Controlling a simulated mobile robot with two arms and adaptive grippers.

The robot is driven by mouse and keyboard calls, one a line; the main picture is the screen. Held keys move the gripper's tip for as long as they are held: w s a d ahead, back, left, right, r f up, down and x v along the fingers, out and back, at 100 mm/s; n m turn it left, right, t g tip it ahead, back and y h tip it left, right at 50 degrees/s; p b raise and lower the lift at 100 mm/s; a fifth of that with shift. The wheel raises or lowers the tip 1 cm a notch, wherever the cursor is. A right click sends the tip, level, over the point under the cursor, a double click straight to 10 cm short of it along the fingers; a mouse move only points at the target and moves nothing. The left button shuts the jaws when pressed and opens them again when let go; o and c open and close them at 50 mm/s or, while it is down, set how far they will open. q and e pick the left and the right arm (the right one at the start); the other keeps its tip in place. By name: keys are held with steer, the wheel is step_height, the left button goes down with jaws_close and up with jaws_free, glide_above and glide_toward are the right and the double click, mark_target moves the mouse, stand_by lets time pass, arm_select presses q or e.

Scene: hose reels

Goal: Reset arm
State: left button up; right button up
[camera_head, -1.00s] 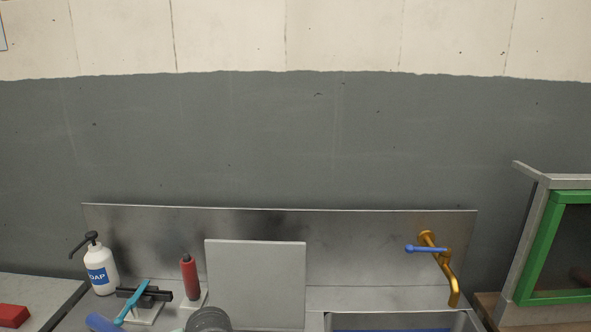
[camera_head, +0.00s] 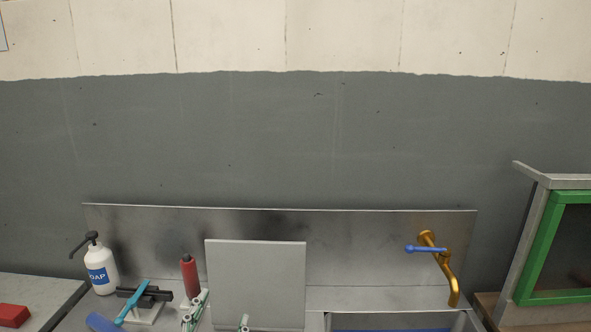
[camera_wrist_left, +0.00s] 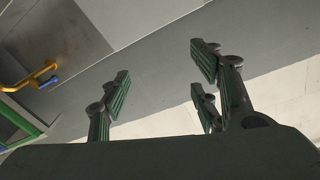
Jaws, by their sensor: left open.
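My left gripper (camera_head: 218,314) shows at the bottom edge of the head view, with its pale, green-edged fingers spread in front of the lower part of a grey upright panel. In the left wrist view my left gripper (camera_wrist_left: 160,92) has its dark, green-padded fingers well apart, with nothing between them. Behind them are the grey and cream wall. My right gripper is in neither view.
The head view shows a soap bottle (camera_head: 101,270), red bottle (camera_head: 188,274), black clamp-like tool with turquoise handle (camera_head: 134,300), grey panel (camera_head: 256,283), brass tap (camera_head: 449,279) over a sink (camera_head: 400,321), and green-framed cabinet (camera_head: 540,257). A red block (camera_head: 13,315) lies left.

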arm_select(q)
steer(key=s+a+f+n+g+y, duration=0.1)
steer(key=s+a+f+n+g, duration=0.15)
steer(key=s+f+g, duration=0.4)
steer(key=s+a+f+n+g+y, duration=0.1)
steer(key=s+a+f+y, duration=0.2)
steer(key=f, duration=0.7)
steer(key=s+a+f+g+h, duration=0.1)
steer(key=s+f+g, duration=0.3)
steer(key=s, duration=0.4)
steer(key=s+f+g+h, duration=0.1)
steer(key=s+f+g, duration=0.25)
steer(key=s, duration=0.35)
step_height(320, 180, down, 28)
steer(key=s+g+b, duration=0.1)
steer(key=s+b, duration=0.1)
steer(key=s+a+f+g+b, duration=0.1)
steer(key=s+a+f, duration=0.2)
steer(key=s+f, duration=1.4)
steer(key=shift+f, duration=0.65)
steer(key=shift+m, duration=0.25)
